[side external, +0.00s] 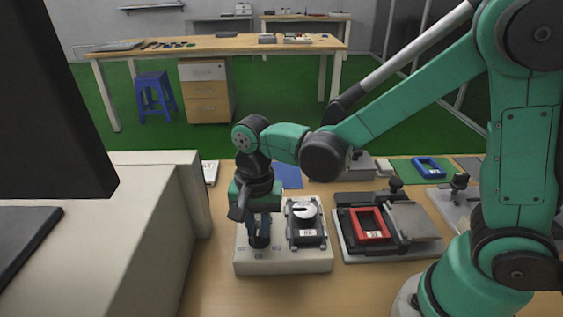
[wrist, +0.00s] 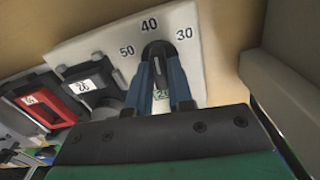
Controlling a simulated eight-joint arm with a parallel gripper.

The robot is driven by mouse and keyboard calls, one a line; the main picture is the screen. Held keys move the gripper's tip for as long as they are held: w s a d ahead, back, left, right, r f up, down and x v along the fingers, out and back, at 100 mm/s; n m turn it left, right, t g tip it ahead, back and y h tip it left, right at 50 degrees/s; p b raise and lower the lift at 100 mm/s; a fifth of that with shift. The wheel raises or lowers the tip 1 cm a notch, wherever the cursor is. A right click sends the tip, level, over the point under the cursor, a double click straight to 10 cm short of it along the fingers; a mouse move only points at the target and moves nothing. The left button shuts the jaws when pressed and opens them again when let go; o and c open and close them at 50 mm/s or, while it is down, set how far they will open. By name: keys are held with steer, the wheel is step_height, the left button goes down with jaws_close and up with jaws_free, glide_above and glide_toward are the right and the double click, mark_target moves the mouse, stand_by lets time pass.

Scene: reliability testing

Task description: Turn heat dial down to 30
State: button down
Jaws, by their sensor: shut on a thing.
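The heat dial is a dark knob (side external: 259,241) on the left part of a white box (side external: 300,264). In the wrist view the dial (wrist: 156,47) sits below the printed numbers 50, 40 and 30 on the white panel (wrist: 92,45). My gripper (side external: 259,226) points down over the box, and its two blue-grey fingers (wrist: 162,68) are closed on the dial from both sides. The dial's top end lies close under the 40; its exact pointer mark is too small to read. The fingers hide part of the dial and a small green label between them.
A black holder with a round white-topped part (side external: 305,212) stands on the box just right of the dial. A red frame (side external: 369,225) sits in a fixture further right. A large pale housing (side external: 150,235) stands close on the left. Bare wooden table lies in front of the box.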

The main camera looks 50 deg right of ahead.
mark_target(259, 227)
steer(key=m, duration=1)
steer(key=shift+m, duration=0.4)
steer(key=c, duration=0.9)
jaws_free()
steer(key=shift+c, duration=0.2)
steer(key=shift+r, duration=2.25)
